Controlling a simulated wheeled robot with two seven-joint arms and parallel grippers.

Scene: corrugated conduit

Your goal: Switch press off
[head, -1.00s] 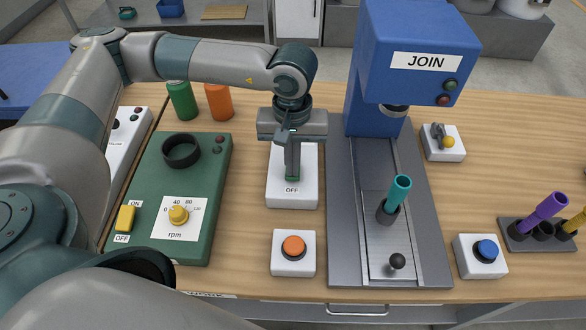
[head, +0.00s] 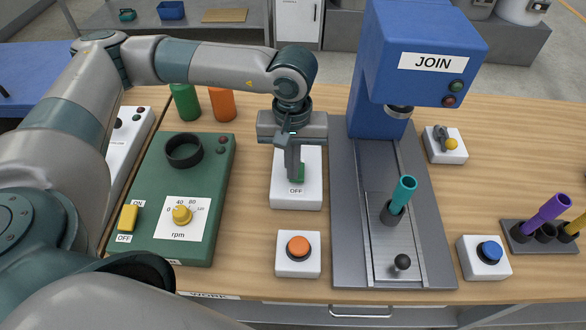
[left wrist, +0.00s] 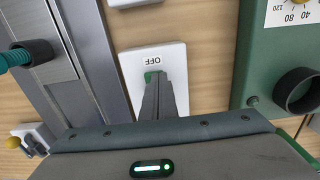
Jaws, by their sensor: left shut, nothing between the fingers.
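The press (head: 424,60) is blue, labelled JOIN, with a green and a dark red light on its head. A white switch box (head: 296,198) with an OFF label stands left of its base; it also shows in the left wrist view (left wrist: 130,70). My left gripper (head: 295,180) is shut and empty, pointing down at the box with its fingertips at the green rocker (left wrist: 149,77). The fingers hide most of the rocker, and I cannot tell whether they touch it. A teal tube (head: 403,194) stands in a dark holder on the press slide. My right gripper is not in view.
An orange button box (head: 298,253) and a blue button box (head: 485,255) stand near the front edge. A green rpm unit (head: 157,208) is at left. A toggle box (head: 446,146) and a tube rack (head: 530,240) are at right.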

